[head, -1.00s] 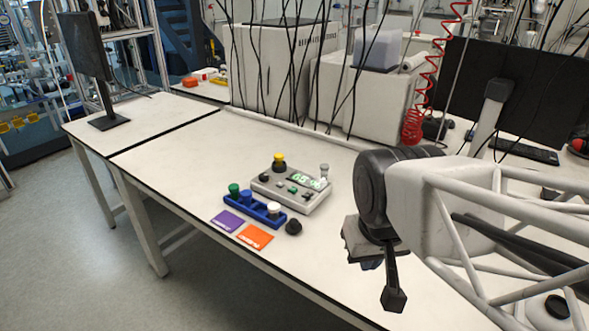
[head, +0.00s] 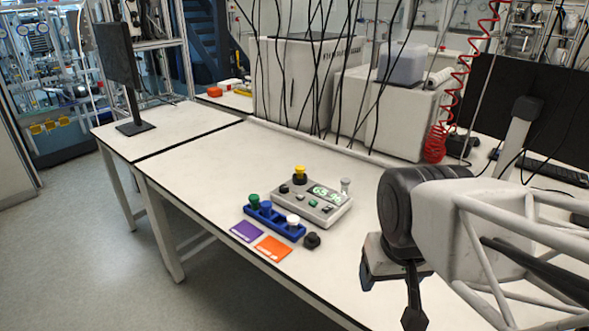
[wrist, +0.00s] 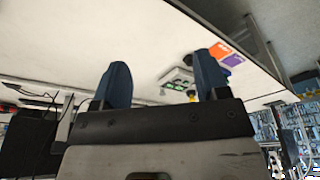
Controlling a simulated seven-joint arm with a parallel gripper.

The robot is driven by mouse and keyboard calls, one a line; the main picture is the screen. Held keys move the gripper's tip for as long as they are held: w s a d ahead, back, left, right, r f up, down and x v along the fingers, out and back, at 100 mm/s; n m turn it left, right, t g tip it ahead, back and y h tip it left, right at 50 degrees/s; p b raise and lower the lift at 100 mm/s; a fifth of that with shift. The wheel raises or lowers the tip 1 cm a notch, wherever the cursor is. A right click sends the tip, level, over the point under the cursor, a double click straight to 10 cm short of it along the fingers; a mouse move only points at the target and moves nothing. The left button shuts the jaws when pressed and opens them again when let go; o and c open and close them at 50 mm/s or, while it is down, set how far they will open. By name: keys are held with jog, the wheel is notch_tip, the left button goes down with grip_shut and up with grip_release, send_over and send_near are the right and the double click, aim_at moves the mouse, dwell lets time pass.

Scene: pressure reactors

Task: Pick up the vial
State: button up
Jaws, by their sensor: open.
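Several capped vials show in the head view. A green-capped vial (head: 254,202), a blue-capped vial (head: 266,208) and a white-capped vial (head: 293,221) stand in a blue rack (head: 278,225). A yellow-capped vial (head: 299,174) stands at the back left of a grey instrument (head: 318,207) with a lit green display. A grey-topped piece (head: 346,186) stands at its back right; I cannot tell if it is a vial. My gripper (wrist: 162,80) is open, with nothing seen between its fingers. In the head view it hangs right of the rack and instrument, well apart from them.
A black knob-like object (head: 312,240) lies beside the rack. Purple (head: 246,232) and orange (head: 272,248) cards lie before it. Cables hang over the back of the white bench (head: 215,178). White boxes, a red coiled hose (head: 450,95) and a monitor (head: 550,110) stand behind. The bench's left part is clear.

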jog(key=w+r+n, duration=0.2)
jog(key=w+r, duration=0.1)
jog(key=w, duration=0.5)
jog(key=w+r+n, duration=0.2)
jog(key=w+n, duration=0.1)
jog(key=w, duration=0.5)
jog(key=n+g, duration=0.3)
jog(key=n, duration=1.1)
send_over(301, 168)
notch_tip(301, 168, down, 16)
jog(key=shift+r, duration=0.1)
jog(key=shift+w+f+n, duration=0.2)
jog(key=shift+f+n, duration=0.05)
jog(key=shift+n, duration=0.05)
jog(key=shift+f, duration=1.25)
jog(key=shift+f, duration=0.1)
